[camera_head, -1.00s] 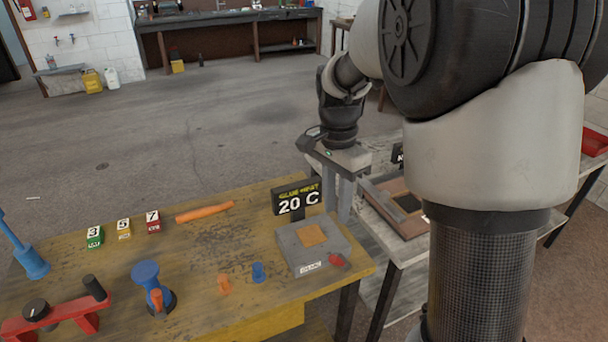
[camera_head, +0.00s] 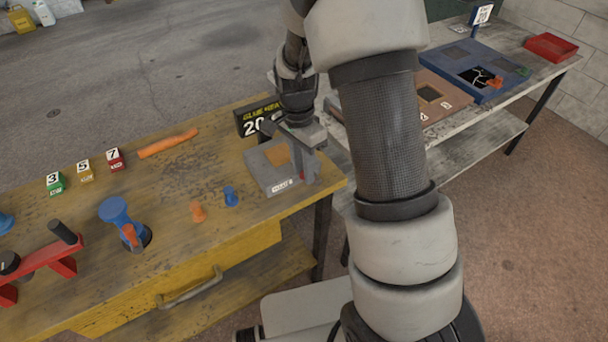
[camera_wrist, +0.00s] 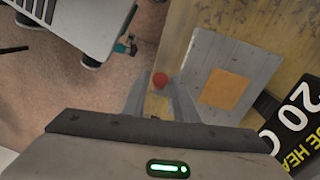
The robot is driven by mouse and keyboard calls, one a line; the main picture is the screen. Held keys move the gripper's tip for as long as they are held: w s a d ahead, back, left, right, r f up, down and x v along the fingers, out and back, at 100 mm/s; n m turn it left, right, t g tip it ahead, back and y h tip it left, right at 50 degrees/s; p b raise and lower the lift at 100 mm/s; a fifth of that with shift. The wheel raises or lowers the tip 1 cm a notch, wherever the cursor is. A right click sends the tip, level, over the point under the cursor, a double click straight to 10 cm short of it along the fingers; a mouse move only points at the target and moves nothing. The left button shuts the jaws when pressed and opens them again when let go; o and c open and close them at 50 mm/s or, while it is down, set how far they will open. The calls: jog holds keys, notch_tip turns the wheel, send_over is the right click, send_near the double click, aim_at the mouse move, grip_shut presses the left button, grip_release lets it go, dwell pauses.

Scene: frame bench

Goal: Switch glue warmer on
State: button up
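The glue warmer (camera_head: 264,172) is a grey box with an orange pad on top, standing at the right end of the yellow bench. Its black sign (camera_head: 252,122) reads "GLUE HEAT" and "20", partly covered by my arm; "20 C" shows in the wrist view (camera_wrist: 291,117). The warmer's red knob (camera_wrist: 160,80) is at its corner, mostly hidden in the head view. My gripper (camera_wrist: 158,88) is open above that corner, its two fingers on either side of the knob with gaps visible. I cannot tell whether either finger touches it.
A blue peg (camera_head: 231,197) and an orange peg (camera_head: 198,212) stand left of the warmer. An orange rod (camera_head: 168,143) and several numbered blocks (camera_head: 115,160) lie farther left. A second table (camera_head: 455,120) with framed panels stands to the right.

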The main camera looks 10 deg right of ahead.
jog(key=shift+s+d+f, duration=0.1)
jog(key=shift+f, duration=1.1)
grip_shut()
